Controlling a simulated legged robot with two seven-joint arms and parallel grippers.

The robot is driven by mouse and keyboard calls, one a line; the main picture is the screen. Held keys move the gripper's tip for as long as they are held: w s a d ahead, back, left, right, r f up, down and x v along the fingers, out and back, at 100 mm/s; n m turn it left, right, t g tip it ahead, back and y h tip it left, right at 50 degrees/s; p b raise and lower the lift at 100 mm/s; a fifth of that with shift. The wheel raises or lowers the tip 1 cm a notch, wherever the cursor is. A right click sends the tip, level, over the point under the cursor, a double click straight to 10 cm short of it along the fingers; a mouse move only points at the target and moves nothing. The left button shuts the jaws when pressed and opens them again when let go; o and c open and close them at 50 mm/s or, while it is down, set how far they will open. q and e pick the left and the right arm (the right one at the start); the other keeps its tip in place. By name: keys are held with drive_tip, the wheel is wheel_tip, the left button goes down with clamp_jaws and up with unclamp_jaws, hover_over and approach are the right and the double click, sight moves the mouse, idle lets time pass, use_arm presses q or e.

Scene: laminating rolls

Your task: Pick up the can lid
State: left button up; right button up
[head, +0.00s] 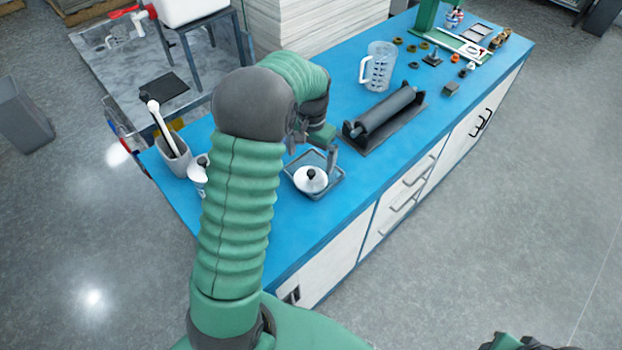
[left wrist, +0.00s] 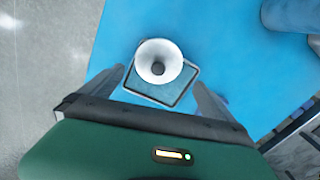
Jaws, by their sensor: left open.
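The can lid (head: 310,179) is a white round lid with a dark knob. It sits in a small shallow dark tray (head: 328,193) on the blue bench top. In the left wrist view the lid (left wrist: 158,48) is a white disc at the tray's far edge, with the tray rim (left wrist: 186,98) below it. My left gripper (head: 328,150) is above the tray's back right side, apart from the lid. In the left wrist view its two fingers (left wrist: 156,85) are spread, with the tray showing between them. A dark part of my right arm shows at the bottom right edge; its jaws cannot be made out.
A black roller on a base (head: 385,118) lies right of the tray, with a clear jug (head: 378,67) behind it. A grey cup (head: 175,158) with a white-handled tool and a white bottle (head: 198,172) stand left. The bench front edge is close to the tray.

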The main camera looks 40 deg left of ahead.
sight(312, 171)
use_arm(q)
drive_tip(key=f, duration=0.7)
drive_tip(key=shift+w+d+f, duration=0.1)
drive_tip(key=shift+w+f, duration=0.15)
drive_tip(key=shift+f, duration=0.1)
drive_tip(key=c, duration=1.1)
